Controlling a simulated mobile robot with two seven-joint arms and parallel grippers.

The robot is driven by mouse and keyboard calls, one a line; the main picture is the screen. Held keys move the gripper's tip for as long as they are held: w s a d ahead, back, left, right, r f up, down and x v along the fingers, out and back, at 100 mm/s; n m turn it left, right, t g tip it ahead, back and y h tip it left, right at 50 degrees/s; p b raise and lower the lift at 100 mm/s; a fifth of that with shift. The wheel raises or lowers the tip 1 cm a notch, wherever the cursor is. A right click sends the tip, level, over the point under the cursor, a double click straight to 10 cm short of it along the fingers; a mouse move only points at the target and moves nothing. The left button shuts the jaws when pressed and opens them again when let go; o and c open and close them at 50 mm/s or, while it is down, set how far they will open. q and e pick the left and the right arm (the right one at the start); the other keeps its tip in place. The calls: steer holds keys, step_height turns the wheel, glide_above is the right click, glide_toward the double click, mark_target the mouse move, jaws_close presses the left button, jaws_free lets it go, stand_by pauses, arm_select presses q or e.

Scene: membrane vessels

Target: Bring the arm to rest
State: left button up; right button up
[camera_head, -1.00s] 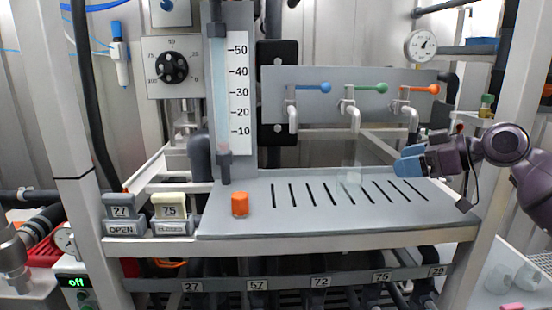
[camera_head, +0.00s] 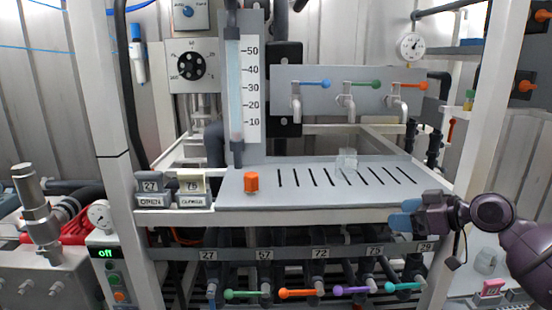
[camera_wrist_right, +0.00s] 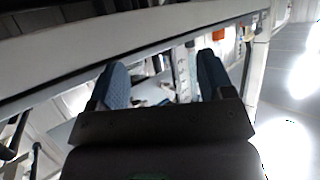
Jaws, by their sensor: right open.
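My right gripper (camera_head: 404,216) is at the right front of the grey slotted bench top (camera_head: 300,200), just below its front edge. In the right wrist view its two blue fingertips (camera_wrist_right: 158,85) stand apart with nothing between them. My left gripper is not in view. A clear vessel (camera_head: 347,160) stands on the bench top below the green-handled tap (camera_head: 346,100). An orange cap-like piece (camera_head: 251,182) sits at the left of the bench top.
A white frame post (camera_head: 478,110) rises close behind my right arm. Colored valve handles (camera_head: 298,293) run below the bench. A box reading off (camera_head: 106,253) stands at the lower left.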

steer(key=s+f+m+t+h, duration=0.15)
steer(key=s+f, duration=0.35)
steer(key=f, duration=0.7)
steer(key=s+f+m+t+h, duration=0.1)
steer(key=s+f+m+h, duration=0.3)
steer(key=f, duration=0.7)
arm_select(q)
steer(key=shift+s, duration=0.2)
arm_select(e)
steer(key=s+f+m+h, duration=0.1)
steer(key=s+f+h, duration=0.1)
steer(key=s+f, duration=0.4)
steer(key=s+f+m+h, duration=0.1)
steer(key=s+f, duration=0.6)
steer(key=s, duration=0.9)
steer(key=shift+s+a+h, duration=0.15)
steer(key=shift+a+h, duration=0.2)
steer(key=shift+h, duration=0.3)
steer(key=shift+f+m, duration=0.1)
steer(key=shift+m, duration=0.15)
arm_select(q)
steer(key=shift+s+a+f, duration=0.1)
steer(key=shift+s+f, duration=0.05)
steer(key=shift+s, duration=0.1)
